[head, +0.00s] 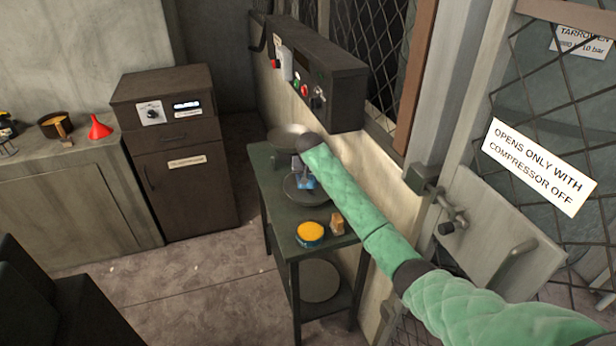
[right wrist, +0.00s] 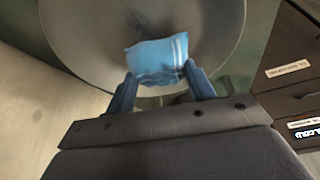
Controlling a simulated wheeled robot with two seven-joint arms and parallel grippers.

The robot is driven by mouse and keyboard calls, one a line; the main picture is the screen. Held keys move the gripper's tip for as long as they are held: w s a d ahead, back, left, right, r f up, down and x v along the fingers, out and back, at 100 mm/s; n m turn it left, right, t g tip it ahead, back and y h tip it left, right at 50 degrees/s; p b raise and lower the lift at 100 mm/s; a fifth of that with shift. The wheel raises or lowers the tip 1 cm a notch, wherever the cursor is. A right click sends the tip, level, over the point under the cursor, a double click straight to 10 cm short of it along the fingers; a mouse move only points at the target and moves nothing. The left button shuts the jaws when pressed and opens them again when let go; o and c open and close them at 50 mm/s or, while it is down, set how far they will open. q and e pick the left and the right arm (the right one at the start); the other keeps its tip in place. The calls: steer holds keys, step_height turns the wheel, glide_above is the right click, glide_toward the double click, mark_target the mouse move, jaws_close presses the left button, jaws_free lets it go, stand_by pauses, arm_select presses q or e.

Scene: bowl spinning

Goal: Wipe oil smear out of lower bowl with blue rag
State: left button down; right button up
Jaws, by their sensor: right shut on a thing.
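The lower bowl (head: 318,194) is a grey metal bowl on the dark green table, and its inside fills much of the right wrist view (right wrist: 80,40). My right gripper (head: 304,182) is over this bowl, shut on the blue rag (head: 307,184). In the right wrist view the rag (right wrist: 158,56) is light blue with white stripes and sits between the fingers against or just above the bowl's inner surface; I cannot tell if it touches. A dark smear (right wrist: 150,24) shows on the bowl beyond the rag. An upper bowl (head: 284,134) is behind. My left gripper is not in view.
The green table (head: 283,222) also holds a tin with yellow contents (head: 311,231) and a small tan brush-like object (head: 337,223). A control box (head: 320,80) juts from the wall above. A mesh door with a handle is at the right.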

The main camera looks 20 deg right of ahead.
mark_target(312, 191)
steer(key=shift+f, duration=0.95)
stand_by(0.8)
steer(key=shift+s+d+r+p, duration=0.1)
steer(key=shift+s+p, duration=0.4)
steer(key=shift+p, duration=0.1)
steer(key=shift+s+d+r+p, duration=0.1)
steer(key=shift+s+p, duration=0.35)
steer(key=shift+p, duration=0.15)
steer(key=shift+s+d+f+p, duration=0.1)
steer(key=shift+s+p, duration=0.75)
steer(key=shift+f+p, duration=0.1)
steer(key=shift+p, duration=0.25)
steer(key=shift+w+a+b, duration=0.15)
steer(key=shift+w, duration=0.75)
steer(key=shift+w+a+b, duration=0.15)
steer(key=shift+w, duration=0.75)
steer(key=shift+r+p, duration=2.5)
steer(key=shift+r, duration=0.55)
